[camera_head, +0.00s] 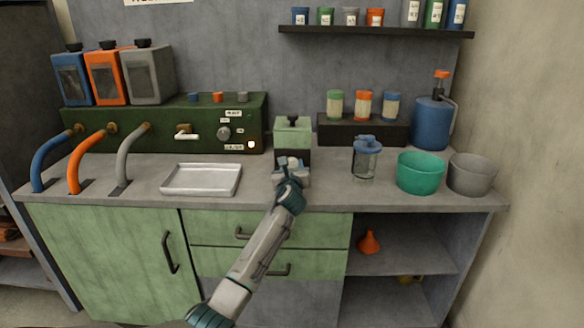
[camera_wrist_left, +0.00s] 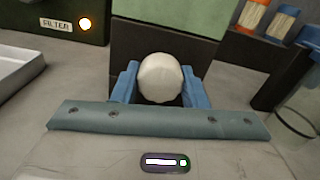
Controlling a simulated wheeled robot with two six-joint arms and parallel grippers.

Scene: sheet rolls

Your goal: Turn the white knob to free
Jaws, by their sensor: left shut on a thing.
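The white knob (camera_wrist_left: 160,78) is round and sits at the front of a small green and black unit (camera_head: 293,133) on the counter. My left gripper (camera_head: 290,166) reaches the front of this unit. In the left wrist view its two blue fingers (camera_wrist_left: 160,88) stand one on each side of the knob and are shut on it. The knob shows no readable mark, so I cannot tell its setting. In the head view the gripper largely hides the knob. My right gripper is in neither view.
A metal tray (camera_head: 202,179) lies to the left, before a dark green panel (camera_head: 165,122) with a lever and dial. A clear jar with a blue lid (camera_head: 366,158), a green bowl (camera_head: 419,173) and a grey bowl (camera_head: 472,174) stand to the right. A shelf (camera_head: 375,32) hangs above.

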